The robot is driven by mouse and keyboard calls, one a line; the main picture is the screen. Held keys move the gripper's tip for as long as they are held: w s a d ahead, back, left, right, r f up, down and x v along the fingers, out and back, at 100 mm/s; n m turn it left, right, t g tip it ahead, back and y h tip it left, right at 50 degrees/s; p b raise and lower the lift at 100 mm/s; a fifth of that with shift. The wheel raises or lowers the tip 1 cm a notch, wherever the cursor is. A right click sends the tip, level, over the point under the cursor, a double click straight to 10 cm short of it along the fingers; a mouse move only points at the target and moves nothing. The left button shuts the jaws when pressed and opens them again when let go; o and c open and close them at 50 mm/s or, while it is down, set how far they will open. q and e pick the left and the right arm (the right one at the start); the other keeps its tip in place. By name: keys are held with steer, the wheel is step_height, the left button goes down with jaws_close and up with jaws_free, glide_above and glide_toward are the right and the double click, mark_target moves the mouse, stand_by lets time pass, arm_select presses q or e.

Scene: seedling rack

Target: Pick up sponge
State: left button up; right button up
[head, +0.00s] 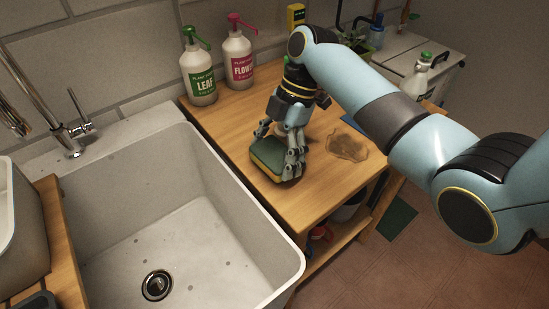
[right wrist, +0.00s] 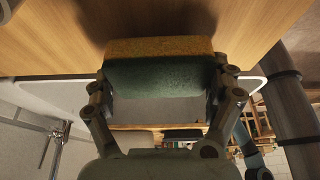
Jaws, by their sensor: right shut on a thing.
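The sponge (head: 267,155), green on one broad side and yellow-orange on the other, is at the left edge of the wooden counter beside the sink. My right gripper (head: 288,164) comes down over it from above and is shut on it. In the right wrist view the sponge (right wrist: 158,72) sits between the two fingers of the right gripper (right wrist: 165,88), one at each end. I cannot tell whether the sponge touches the counter or is slightly above it. My left gripper is not in view.
The white sink (head: 235,150) lies left of the sponge, its rim close by. A LEAF bottle (head: 199,80) and a FLOWER bottle (head: 238,60) stand at the back of the wooden counter (head: 300,205). A brown stain (head: 347,146) marks the counter to the right.

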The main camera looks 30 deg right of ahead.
steer(key=shift+r, duration=0.95)
steer(key=s+d+r, duration=0.7)
steer(key=s+d, duration=0.1)
steer(key=shift+d, duration=0.2)
steer(key=shift+o, duration=1.1)
steer(key=c, duration=0.5)
